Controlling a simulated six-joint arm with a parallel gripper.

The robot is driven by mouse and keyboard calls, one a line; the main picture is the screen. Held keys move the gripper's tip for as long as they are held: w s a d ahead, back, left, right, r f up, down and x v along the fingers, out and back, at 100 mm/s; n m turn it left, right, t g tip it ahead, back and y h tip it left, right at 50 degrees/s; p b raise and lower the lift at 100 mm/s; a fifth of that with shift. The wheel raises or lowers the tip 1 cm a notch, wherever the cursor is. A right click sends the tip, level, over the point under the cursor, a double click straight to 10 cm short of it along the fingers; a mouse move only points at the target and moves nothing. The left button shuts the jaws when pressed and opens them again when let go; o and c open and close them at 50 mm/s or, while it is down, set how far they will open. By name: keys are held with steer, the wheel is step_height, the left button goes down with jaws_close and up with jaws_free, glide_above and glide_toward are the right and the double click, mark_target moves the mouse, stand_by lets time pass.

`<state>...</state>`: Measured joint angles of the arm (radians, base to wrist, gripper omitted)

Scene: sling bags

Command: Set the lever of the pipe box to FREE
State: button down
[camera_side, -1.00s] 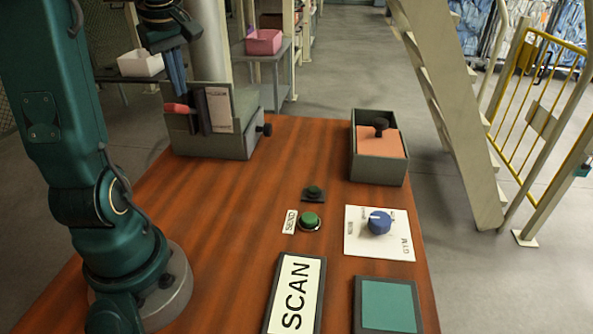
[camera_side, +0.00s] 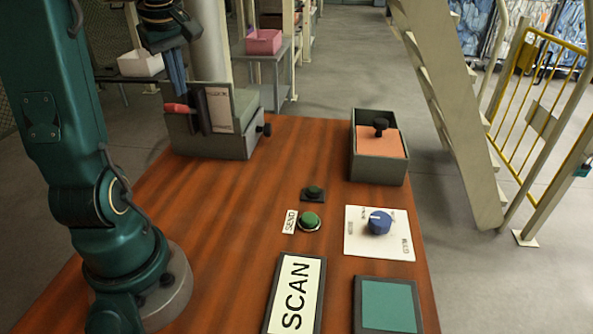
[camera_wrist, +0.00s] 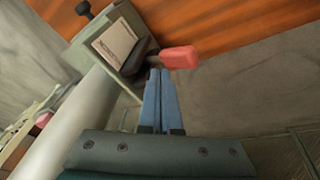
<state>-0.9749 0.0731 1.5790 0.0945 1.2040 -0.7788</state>
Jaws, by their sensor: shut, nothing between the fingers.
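The pipe box (camera_side: 225,146) is a grey box on the table's far left corner, beside a pale upright pipe. Its lever has a red grip (camera_side: 180,108) that sticks out to the left, near a white label plate (camera_side: 219,109) whose lettering I cannot read. My gripper (camera_side: 183,93) is shut and empty, its blue fingers pointing down just above the red grip. In the wrist view the fingertips (camera_wrist: 160,71) lie beside the near end of the red grip (camera_wrist: 179,57). I cannot tell whether they touch it. The FREE mark is not readable.
A black knob (camera_side: 264,129) sticks out of the box's right side. A grey open box (camera_side: 379,168) with an orange inside stands at the back right. Green buttons (camera_side: 310,220), a blue dial (camera_side: 380,221) and a SCAN plate (camera_side: 296,296) lie nearer. The middle of the table is clear.

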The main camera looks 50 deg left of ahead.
stand_by(0.4)
steer(key=shift+s+d+f, duration=0.15)
steer(key=shift+f, duration=0.2)
